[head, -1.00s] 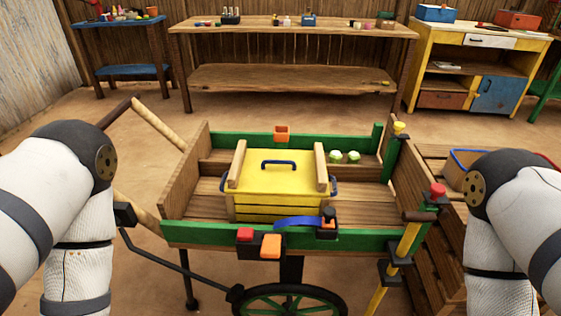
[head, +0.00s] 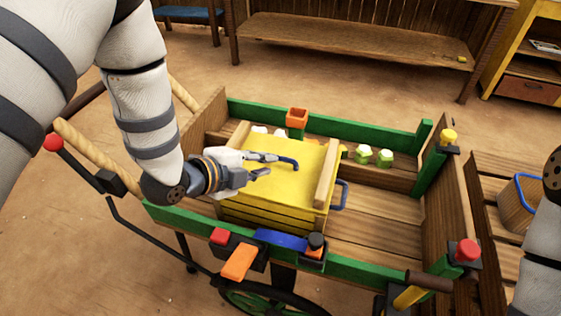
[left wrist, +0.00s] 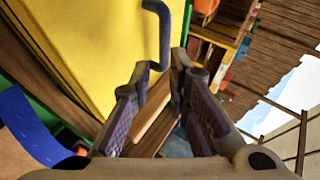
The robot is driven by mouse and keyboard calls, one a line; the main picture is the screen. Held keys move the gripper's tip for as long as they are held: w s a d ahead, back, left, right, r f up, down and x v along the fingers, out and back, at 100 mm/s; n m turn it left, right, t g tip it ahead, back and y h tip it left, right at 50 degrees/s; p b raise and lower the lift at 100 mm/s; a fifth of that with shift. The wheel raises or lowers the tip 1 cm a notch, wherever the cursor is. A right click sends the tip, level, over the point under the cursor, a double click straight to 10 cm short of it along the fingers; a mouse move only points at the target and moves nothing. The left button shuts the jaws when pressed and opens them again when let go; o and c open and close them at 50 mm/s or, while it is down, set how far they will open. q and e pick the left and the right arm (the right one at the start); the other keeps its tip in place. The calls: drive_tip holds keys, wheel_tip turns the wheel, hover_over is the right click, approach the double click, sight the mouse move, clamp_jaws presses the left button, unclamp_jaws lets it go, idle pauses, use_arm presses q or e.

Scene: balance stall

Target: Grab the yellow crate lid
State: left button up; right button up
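The yellow crate lid (head: 290,187) lies on the slatted yellow crate (head: 265,217) in the cart. A blue bar handle (head: 294,164) stands on the lid. My left gripper (head: 264,166) is over the lid at the handle, partly covering it. In the left wrist view the two fingers (left wrist: 160,68) are apart, and the bent end of the handle (left wrist: 164,30) shows near the gap between their tips. I cannot tell whether they touch it. The yellow lid (left wrist: 90,50) fills the upper left there. My right gripper is not in view.
Wooden rails (head: 327,172) flank the lid. A blue strap (head: 281,240) and an orange lever (head: 239,262) sit at the cart's green front edge. An orange box (head: 297,117) stands behind the crate, with green-white items (head: 385,157) to its right. The cart bed right of the crate is clear.

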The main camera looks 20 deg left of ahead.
sight(279, 159)
use_arm(q)
drive_tip(key=b+x, duration=0.1)
drive_tip(key=x, duration=0.4)
drive_tip(key=shift+w+a+f, duration=0.1)
drive_tip(key=shift+w, duration=0.25)
clamp_jaws()
drive_tip(key=shift+r, duration=0.25)
